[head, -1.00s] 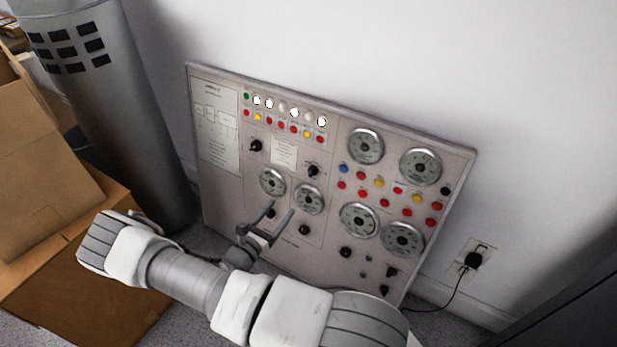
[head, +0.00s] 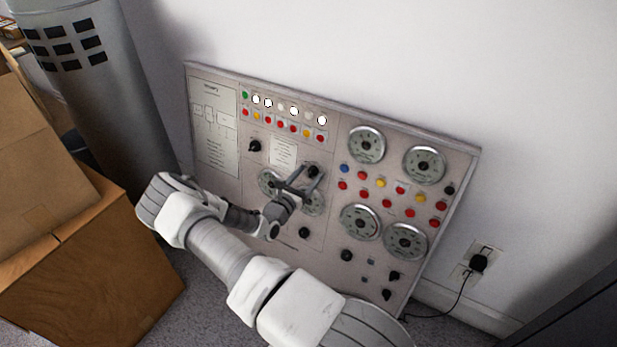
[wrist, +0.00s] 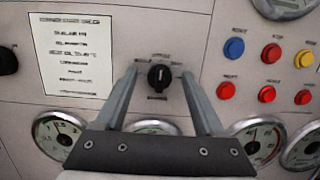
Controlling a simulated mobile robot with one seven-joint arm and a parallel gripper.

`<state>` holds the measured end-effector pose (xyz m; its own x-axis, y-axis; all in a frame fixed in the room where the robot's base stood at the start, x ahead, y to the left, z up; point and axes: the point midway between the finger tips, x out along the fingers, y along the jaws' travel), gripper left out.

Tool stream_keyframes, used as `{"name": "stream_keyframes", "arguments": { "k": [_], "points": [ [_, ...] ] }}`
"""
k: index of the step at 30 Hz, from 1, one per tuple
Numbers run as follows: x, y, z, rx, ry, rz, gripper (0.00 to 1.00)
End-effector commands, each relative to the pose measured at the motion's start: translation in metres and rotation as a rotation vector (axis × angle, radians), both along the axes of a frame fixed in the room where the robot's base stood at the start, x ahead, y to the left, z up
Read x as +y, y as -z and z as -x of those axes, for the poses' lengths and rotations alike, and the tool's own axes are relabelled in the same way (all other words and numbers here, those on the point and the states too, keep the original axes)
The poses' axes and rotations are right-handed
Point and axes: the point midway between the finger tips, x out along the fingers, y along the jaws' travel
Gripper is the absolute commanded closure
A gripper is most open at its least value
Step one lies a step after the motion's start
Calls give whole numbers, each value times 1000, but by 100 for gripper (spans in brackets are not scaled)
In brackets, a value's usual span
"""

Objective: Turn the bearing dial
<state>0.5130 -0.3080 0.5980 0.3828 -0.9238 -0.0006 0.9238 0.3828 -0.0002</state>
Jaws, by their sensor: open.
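The control panel (head: 262,222) leans against the wall in the head view. A black dial knob (wrist: 160,77) sits in the middle of the wrist view, between my two fingers in the picture; it also shows in the head view (head: 313,171). Its pointer stands about upright, with small labels around it. My gripper (head: 300,176) is open, in front of the panel at this knob; in the wrist view its fingers (wrist: 158,75) lie to either side of the knob. I cannot tell whether they touch it. The dial's label is too small to read.
Another black knob (head: 254,146) is to the left, past a paper label (wrist: 76,55). Coloured buttons (wrist: 271,53) and large gauges (head: 366,145) are to the right. Cardboard boxes (head: 90,270) and a grey cylinder (head: 95,90) stand left.

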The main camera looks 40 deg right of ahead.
Motion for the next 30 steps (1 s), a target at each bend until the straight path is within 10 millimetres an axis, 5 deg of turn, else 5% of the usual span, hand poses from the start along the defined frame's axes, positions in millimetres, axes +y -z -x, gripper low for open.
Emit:
{"name": "stream_keyframes", "arguments": {
  "k": [9,21,30],
  "points": [
    [-3,0,-1,0,0,0,29],
    [-2,0,-1,0,0,0,100],
    [-2,-1,-1,18,-3,7,100]
  ]
}}
